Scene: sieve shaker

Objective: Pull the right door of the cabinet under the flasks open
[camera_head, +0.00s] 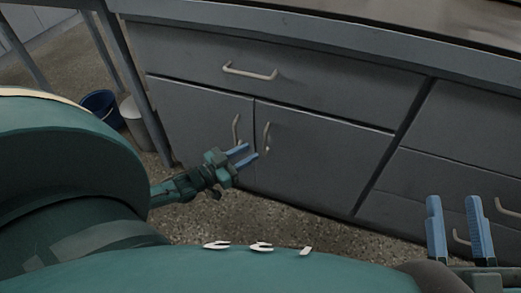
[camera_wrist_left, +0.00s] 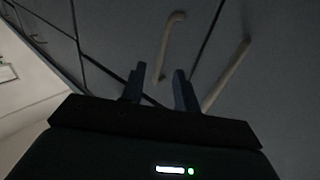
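The cabinet's right door (camera_head: 320,150) is grey and looks shut, flush with the left door (camera_head: 200,115). Its pale upright handle (camera_head: 267,137) is near the seam between the doors. The left door has a similar handle (camera_head: 236,128). My left gripper (camera_head: 245,156) is open, with its blue fingers pointing toward the handles' lower ends. In the left wrist view, two pale handles, one (camera_wrist_left: 166,45) and another (camera_wrist_left: 228,75), rise beyond the open fingers (camera_wrist_left: 157,85). I cannot tell whether a finger touches a handle. My right gripper (camera_head: 455,203) is open and empty at the lower right. No flasks show.
A wide drawer (camera_head: 330,80) with a pale handle (camera_head: 249,71) is above the doors. More drawers (camera_head: 440,185) are to the right. A blue bucket (camera_head: 101,106) and a pale bin (camera_head: 134,120) stand left of the cabinet. Speckled floor (camera_head: 310,230) is clear in front.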

